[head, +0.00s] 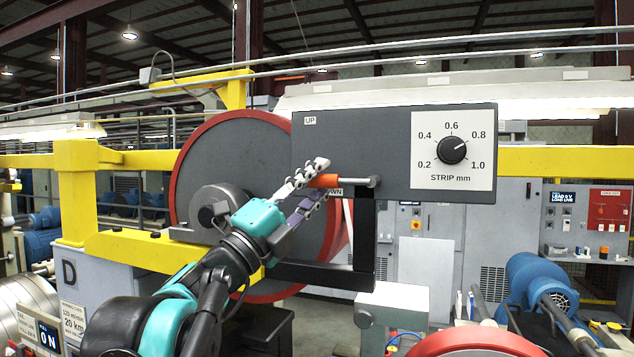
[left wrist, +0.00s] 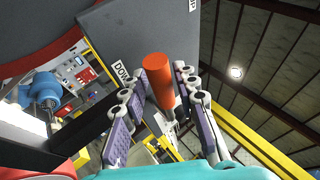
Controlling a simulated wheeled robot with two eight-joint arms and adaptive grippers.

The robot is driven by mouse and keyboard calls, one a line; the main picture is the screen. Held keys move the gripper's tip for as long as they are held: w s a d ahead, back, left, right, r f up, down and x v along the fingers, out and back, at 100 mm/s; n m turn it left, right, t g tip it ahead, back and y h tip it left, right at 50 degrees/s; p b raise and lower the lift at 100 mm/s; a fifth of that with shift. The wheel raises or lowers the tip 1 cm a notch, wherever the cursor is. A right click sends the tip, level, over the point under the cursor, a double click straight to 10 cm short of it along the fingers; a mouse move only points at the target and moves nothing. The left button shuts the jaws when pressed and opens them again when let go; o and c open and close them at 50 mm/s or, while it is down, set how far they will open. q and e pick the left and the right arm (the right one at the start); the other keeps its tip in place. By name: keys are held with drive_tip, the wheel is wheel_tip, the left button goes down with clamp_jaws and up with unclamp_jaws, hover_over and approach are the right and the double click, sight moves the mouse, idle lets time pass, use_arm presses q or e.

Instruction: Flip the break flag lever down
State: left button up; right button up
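The break flag lever (head: 324,181) has an orange grip on a short metal rod. It lies level, pointing left, low on the dark grey panel (head: 350,140). The UP label (head: 310,120) is well above it, and the partly hidden DOWN label (head: 333,192) is just below it. My left gripper (head: 323,180) is at the lever, with one finger above the orange grip and one below. In the left wrist view the orange grip (left wrist: 158,75) lies between the two spread fingers, with narrow gaps showing. My right gripper is not in view.
A STRIP mm dial (head: 452,150) sits on the panel's right. A large red-rimmed reel (head: 250,135) stands behind my left arm. A black post (head: 364,235) rises below the lever's pivot. A grey block (head: 393,300) and blue motor (head: 540,285) stand lower right.

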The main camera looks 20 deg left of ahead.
use_arm(q)
drive_tip(key=shift+a, duration=0.1)
drive_tip(key=v, duration=1.2)
